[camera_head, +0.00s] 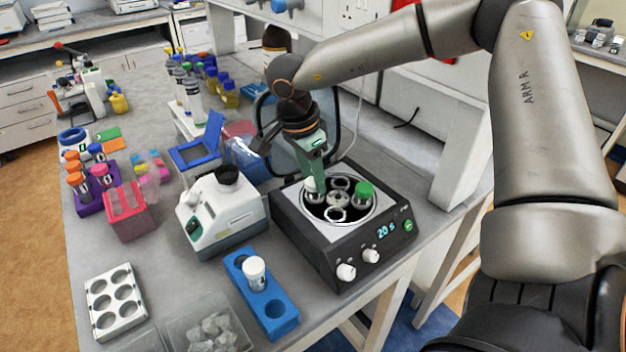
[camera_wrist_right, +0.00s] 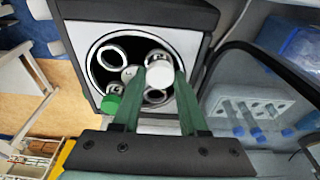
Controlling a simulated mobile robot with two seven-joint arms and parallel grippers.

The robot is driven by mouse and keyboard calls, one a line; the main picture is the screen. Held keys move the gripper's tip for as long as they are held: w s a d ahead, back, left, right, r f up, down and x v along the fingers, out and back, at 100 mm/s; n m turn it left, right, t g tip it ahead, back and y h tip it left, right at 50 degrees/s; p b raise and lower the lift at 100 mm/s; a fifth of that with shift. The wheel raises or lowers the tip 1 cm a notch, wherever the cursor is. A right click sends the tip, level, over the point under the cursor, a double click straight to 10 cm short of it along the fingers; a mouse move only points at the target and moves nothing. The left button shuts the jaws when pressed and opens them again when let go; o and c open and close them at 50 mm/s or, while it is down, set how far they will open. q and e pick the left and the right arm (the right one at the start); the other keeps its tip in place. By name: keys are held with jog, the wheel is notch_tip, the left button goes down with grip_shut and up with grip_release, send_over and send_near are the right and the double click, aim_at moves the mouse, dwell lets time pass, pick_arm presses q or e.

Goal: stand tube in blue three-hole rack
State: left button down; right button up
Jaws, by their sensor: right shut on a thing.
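The blue three-hole rack (camera_head: 284,323) lies on the bench in front of the centrifuge. A white-capped tube (camera_head: 255,268) stands upright in it, and the hole nearest the front edge is empty. My right gripper (camera_head: 312,180) is over the open centrifuge bowl, shut on another white-capped tube (camera_head: 312,188). In the right wrist view my gripper (camera_wrist_right: 158,80) has its green fingers on either side of the white cap (camera_wrist_right: 160,75). The tube's lower part is hidden, so I cannot tell whether it is clear of its rotor slot. My left gripper is out of view.
The centrifuge (camera_head: 330,260) shows "20 s" and also holds a green-capped tube (camera_head: 363,193). Left of it stands a white instrument with a black top (camera_head: 222,215). A clear bin (camera_head: 208,328) and a white six-hole block (camera_head: 114,300) are near the front.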

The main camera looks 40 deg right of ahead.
jog(key=c, duration=0.3)
jog(key=shift+c, duration=0.2)
jog(key=shift+r+p, duration=2)
jog(key=shift+r, duration=1.75)
